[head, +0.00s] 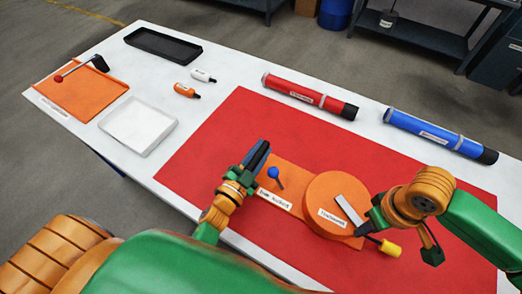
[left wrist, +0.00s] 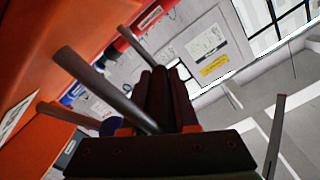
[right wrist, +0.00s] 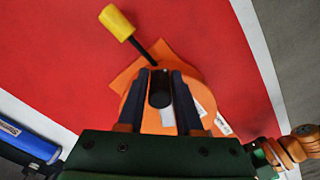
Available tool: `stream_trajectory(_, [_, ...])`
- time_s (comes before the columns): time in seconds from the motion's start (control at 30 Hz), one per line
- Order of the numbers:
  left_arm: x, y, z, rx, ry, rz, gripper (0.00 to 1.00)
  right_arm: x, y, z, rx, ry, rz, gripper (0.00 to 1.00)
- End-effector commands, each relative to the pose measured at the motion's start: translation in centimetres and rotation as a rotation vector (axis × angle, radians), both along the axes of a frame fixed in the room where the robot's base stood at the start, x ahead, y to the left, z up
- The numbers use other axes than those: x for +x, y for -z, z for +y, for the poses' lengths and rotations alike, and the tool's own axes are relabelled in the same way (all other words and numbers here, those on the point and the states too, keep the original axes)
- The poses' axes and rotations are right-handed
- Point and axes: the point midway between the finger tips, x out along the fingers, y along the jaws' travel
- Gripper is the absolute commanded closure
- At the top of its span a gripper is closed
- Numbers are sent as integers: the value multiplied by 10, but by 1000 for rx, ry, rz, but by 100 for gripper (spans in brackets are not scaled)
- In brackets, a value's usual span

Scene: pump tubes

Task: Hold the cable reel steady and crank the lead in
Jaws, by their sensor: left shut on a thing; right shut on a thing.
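The cable reel (head: 335,190) is a round orange drum on an orange base plate (head: 283,193), lying on the red mat. A grey crank arm (head: 349,210) lies across its top. My right gripper (head: 368,222) is shut on the dark crank knob (right wrist: 160,88) above the drum. A short black lead with a yellow end (head: 390,248) sticks out beside the drum; the end also shows in the right wrist view (right wrist: 117,23). My left gripper (head: 262,150) is at the base's left end, shut on what looks like a grey post (left wrist: 105,88), mostly hidden in the head view.
A blue-topped pin (head: 273,172) stands on the base close to my left gripper. Red (head: 310,97) and blue (head: 440,135) tubes lie behind the mat. Orange (head: 85,95), white (head: 140,125) and black (head: 163,46) trays stand at left. The mat's left part is clear.

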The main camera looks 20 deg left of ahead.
Motion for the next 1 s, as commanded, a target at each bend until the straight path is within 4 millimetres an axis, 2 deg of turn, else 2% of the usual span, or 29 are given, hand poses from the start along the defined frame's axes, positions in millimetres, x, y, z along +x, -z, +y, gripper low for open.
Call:
stream_trajectory(0.17, [-1, 3, 0, 4, 1, 4, 100, -1, 2, 0, -1, 11, 3, 100])
stream_trajectory(0.4, [-1, 3, 0, 3, 1, 1, 100, -9, 3, 8, 0, 129, 5, 100])
stream_trajectory(0.73, [-1, 2, 0, 3, 2, 1, 100, -10, 3, 10, 0, 148, 5, 100])
stream_trajectory(1.0, [0, 2, 0, 3, 2, 1, 100, -17, 3, 19, 2, 274, 6, 100])
